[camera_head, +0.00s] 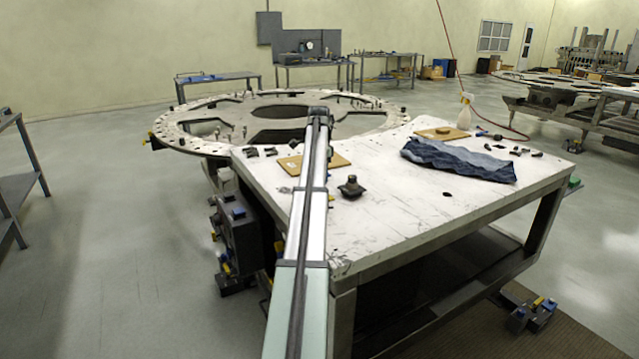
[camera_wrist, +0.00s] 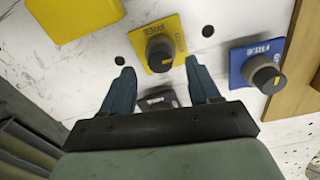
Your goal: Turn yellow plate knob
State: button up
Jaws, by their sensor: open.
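A dark piece (camera_wrist: 158,100) shows between the fingers, partly hidden by the gripper body. In the head view, my arm reaches toward the turret plate (camera_head: 190,113); my gripper and the knob cannot be made out there.
A blue plate (camera_wrist: 240,62) with a similar black knob (camera_wrist: 266,75) sits to the right, beside a brown wooden board (camera_wrist: 302,50). A larger yellow block (camera_wrist: 75,15) stands at upper left. In the head view, a white-topped table (camera_head: 410,225) holds a blue cloth (camera_head: 455,162).

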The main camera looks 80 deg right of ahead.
jog(key=shift+f, duration=1.65)
jog(key=c, duration=1.1)
